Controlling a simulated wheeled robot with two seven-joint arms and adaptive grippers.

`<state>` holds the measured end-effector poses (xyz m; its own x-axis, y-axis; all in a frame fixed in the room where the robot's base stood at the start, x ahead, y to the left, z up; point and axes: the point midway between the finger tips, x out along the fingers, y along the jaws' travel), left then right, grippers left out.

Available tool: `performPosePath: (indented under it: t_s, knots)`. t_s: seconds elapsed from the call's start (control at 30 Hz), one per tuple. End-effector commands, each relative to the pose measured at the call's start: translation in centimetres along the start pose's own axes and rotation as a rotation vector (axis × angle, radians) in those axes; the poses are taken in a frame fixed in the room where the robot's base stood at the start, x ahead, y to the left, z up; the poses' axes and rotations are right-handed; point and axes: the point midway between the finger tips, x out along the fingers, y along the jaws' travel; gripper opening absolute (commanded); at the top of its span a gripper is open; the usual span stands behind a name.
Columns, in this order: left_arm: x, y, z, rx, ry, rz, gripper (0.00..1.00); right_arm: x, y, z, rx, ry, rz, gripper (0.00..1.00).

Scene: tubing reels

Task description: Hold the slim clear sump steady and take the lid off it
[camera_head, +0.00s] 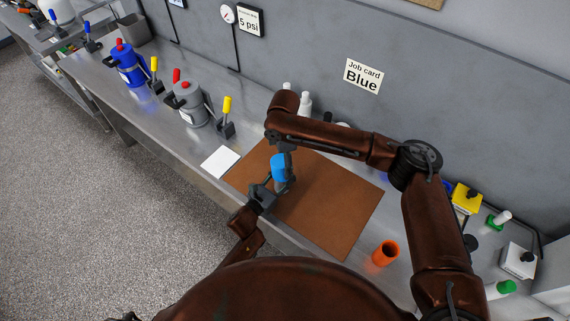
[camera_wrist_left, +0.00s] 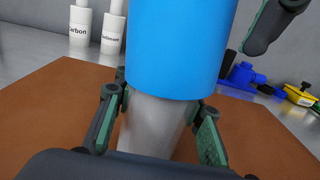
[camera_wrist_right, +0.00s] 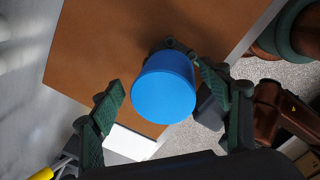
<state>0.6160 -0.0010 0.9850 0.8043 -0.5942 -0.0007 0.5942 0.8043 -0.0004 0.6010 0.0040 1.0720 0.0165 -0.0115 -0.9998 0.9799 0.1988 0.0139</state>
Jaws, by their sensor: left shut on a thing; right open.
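The slim clear sump (camera_wrist_left: 155,125) stands upright on the brown mat (camera_head: 330,205), with a blue lid (camera_head: 279,160) on top. Only its greyish lower body shows in the left wrist view, below the lid (camera_wrist_left: 178,45). My left gripper (camera_head: 272,190) is shut on the sump's body from the near side, below the lid. My right gripper (camera_wrist_right: 165,95) is open above, its fingers on either side of the lid, which shows from above in the right wrist view (camera_wrist_right: 163,90). I cannot tell whether a right finger touches the lid.
White bottles (camera_wrist_left: 80,22) stand behind the mat. A white card (camera_head: 220,162) lies left of it, and an orange cup (camera_head: 385,253) stands at its right. A blue canister (camera_head: 128,65) and a grey canister (camera_head: 190,105) stand further left. Yellow and white devices (camera_head: 466,199) are at the right.

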Motion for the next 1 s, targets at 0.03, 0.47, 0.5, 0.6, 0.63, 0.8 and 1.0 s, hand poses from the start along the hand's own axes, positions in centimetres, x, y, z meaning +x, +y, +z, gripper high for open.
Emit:
performPosePath:
  t_s: [0.03, 0.47, 0.5, 0.6, 0.63, 0.8, 1.0]
  knots:
    - [0.0, 0.0, 0.1, 0.000, -0.002, -0.001, 0.00, -0.8, 0.1, -0.1, -0.001, 0.001, 0.003, 0.70]
    - [0.0, 0.0, 0.1, 0.000, -0.002, -0.001, 0.00, -4.0, -0.5, -1.4, 0.044, 0.013, -0.014, 0.77]
    - [0.0, 0.0, 0.1, 0.000, -0.002, -0.001, 0.00, -3.7, -0.5, -1.3, 0.044, 0.013, -0.015, 0.77]
    - [0.0, 0.0, 0.1, 0.000, -0.002, -0.001, 0.00, -2.6, -0.5, -1.3, 0.044, 0.012, -0.015, 0.77]
    - [0.0, 0.0, 0.1, 0.000, -0.002, -0.001, 0.00, -2.2, -0.6, -1.4, 0.044, 0.013, -0.016, 0.77]
    - [0.0, 0.0, 0.1, 0.000, -0.002, -0.001, 0.00, 0.5, -0.6, -1.4, 0.044, 0.012, -0.015, 0.77]
    - [0.0, 0.0, 0.1, 0.000, -0.002, -0.001, 0.00, 2.9, -0.6, -1.5, 0.043, 0.013, -0.015, 0.77]
